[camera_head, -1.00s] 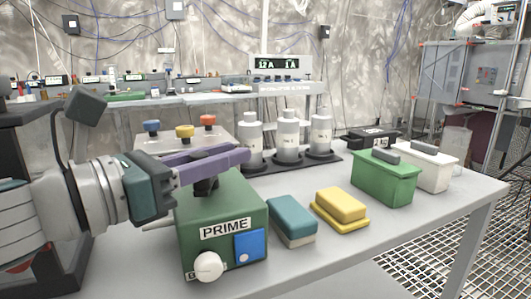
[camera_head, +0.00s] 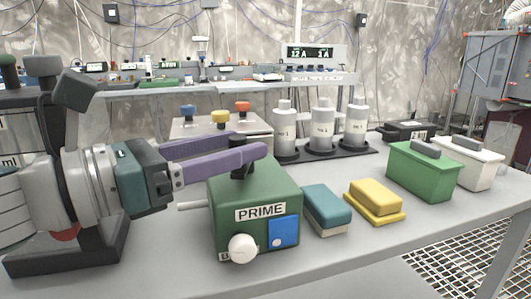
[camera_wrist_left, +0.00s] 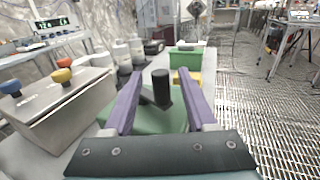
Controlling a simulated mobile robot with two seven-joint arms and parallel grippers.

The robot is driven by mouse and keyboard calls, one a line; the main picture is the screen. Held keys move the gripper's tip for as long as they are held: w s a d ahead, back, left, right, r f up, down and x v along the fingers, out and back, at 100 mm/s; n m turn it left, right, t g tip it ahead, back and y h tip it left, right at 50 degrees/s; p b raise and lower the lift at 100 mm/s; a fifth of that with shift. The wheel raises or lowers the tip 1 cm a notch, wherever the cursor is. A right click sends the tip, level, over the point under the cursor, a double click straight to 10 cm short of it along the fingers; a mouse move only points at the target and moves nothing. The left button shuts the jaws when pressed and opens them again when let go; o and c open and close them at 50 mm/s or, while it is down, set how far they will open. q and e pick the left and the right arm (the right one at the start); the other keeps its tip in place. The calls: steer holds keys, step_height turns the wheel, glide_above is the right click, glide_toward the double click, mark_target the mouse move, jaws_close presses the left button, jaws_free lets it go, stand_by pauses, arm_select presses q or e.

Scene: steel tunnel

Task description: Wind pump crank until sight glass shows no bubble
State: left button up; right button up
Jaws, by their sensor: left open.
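The green pump box (camera_head: 255,205) labelled PRIME stands on the grey bench. A black upright post, apparently the crank handle (camera_head: 240,170), rises from its top; the crank arm is mostly hidden. My left gripper (camera_head: 250,145) reaches over the box from the left, its purple fingers apart. In the left wrist view the black handle (camera_wrist_left: 162,90) stands between the open fingers, with gaps on both sides. On the box front are a white round knob (camera_head: 242,249) and a blue square panel (camera_head: 284,232) with a small pale spot; I cannot tell whether this is the sight glass. My right gripper is not in view.
A teal-and-white block (camera_head: 326,208) and a yellow block (camera_head: 375,199) lie right of the pump. Green (camera_head: 422,170) and white (camera_head: 468,162) lidded boxes stand farther right. Bottles in a black rack (camera_head: 322,130) and a box with coloured knobs (camera_head: 215,130) stand behind.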

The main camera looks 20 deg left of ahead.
mark_target(230, 147)
arm_select(q)
steer(key=v, duration=0.5)
steer(key=shift+s+a+b, duration=0.2)
steer(key=shift+s+b, duration=0.1)
